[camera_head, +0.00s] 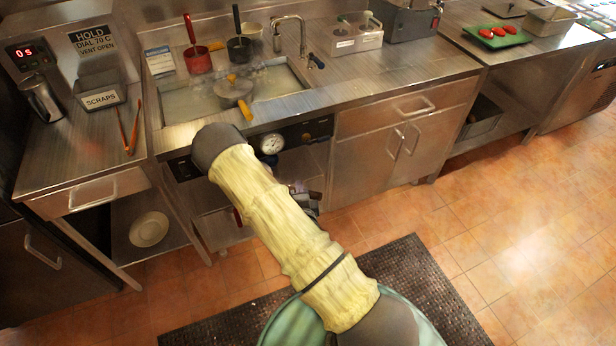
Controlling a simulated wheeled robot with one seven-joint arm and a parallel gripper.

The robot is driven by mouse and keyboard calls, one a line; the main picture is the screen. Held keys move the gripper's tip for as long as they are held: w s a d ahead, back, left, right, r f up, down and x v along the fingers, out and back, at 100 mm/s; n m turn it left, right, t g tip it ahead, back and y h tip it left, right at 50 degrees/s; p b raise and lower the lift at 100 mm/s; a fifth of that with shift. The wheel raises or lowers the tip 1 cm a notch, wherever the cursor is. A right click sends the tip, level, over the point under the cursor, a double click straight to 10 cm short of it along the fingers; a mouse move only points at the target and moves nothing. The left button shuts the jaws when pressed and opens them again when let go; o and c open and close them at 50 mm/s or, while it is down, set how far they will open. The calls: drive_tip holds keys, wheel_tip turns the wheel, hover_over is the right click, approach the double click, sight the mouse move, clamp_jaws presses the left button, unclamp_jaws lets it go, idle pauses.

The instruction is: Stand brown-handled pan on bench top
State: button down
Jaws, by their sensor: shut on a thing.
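My gripper (304,196) shows only in part, as dark pieces past the right edge of my yellow-sleeved forearm, in front of the bench. The forearm hides its fingertips and whatever they hold. I cannot make out a clearly brown handle. A steel pan (232,92) with an orange-yellow handle sits in the steaming basin. A red pan (198,62) with a red handle and a dark pan (240,50) with a dark upright handle stand at the back of the basin. The steel bench top (400,72) extends right of the basin.
A tap (290,30) rises behind the basin. A divided steel container (355,38) stands right of it. Tongs (128,125), a jug (40,98) and a scraps bin (98,85) are on the left counter. The bench front right of the basin is clear.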

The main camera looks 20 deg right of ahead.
drive_tip(key=s+a+f+n+y, duration=0.1)
drive_tip(key=a+f+n+y, duration=0.2)
drive_tip(key=f, duration=0.4)
drive_tip(key=shift+s+a+f+y, duration=0.15)
drive_tip(key=shift+s+a+y, duration=0.15)
drive_tip(key=shift+a+y, duration=0.3)
drive_tip(key=shift+a, duration=0.1)
drive_tip(key=shift+t, duration=0.3)
drive_tip(key=shift+w+r, duration=0.2)
drive_tip(key=shift+r, duration=0.15)
